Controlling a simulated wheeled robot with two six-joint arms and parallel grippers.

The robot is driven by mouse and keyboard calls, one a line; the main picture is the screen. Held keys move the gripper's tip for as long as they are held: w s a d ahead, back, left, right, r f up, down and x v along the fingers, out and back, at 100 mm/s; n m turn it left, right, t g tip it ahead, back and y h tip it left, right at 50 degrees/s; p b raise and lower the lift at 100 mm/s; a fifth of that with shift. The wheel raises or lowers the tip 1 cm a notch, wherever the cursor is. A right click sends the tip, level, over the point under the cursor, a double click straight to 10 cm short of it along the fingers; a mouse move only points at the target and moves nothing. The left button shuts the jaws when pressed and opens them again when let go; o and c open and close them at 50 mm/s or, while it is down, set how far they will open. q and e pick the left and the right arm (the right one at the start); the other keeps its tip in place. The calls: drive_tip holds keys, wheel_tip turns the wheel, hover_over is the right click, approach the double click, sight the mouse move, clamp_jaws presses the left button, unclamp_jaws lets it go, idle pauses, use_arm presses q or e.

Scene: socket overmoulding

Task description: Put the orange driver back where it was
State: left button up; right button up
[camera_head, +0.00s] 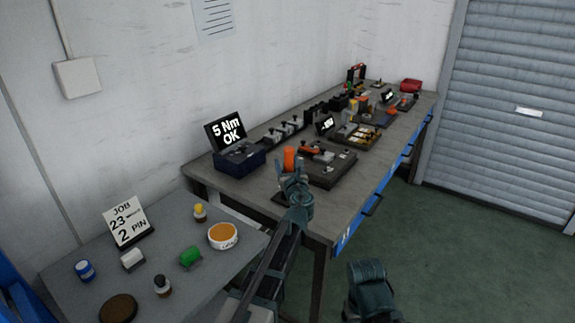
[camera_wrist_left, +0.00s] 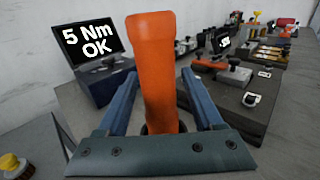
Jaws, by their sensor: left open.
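The orange driver (camera_head: 289,157) stands upright near the front end of the long workbench. In the left wrist view the driver (camera_wrist_left: 155,65) rises large between my two blue fingers. My left gripper (camera_head: 292,178) is open around it, with a visible gap between the driver and each finger in the left wrist view (camera_wrist_left: 157,88). The driver's lower end is hidden behind my gripper, so I cannot tell what it rests in. A dark part of my right arm (camera_head: 370,285) shows at the bottom, with its fingers not clearly visible.
A screen reading "5 Nm OK" (camera_head: 226,131) stands on a blue box (camera_head: 240,157) left of the driver. A dark fixture board (camera_head: 325,168) lies close on the right. A grey side table (camera_head: 75,262) holds jars, a job card and small parts.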

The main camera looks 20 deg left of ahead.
use_arm(q)
drive_tip(key=v, duration=1.2)
drive_tip(key=shift+r, duration=0.1)
drive_tip(key=s+f+n+g, duration=0.95)
drive_tip(key=f+n, duration=0.35)
drive_tip(key=n, duration=0.3)
drive_tip(key=s+d+f+n+g+h, duration=0.3)
drive_tip(key=s+d+f+n, duration=0.1)
drive_tip(key=s, duration=0.5)
drive_tip(key=s+d+f+n+g+h, duration=0.3)
drive_tip(key=s+d+f+n+g, duration=0.1)
drive_tip(key=s+d+n, duration=0.3)
drive_tip(key=shift+s+d+f, duration=0.4)
drive_tip(key=shift+s+d, duration=0.05)
drive_tip(key=shift+s, duration=0.45)
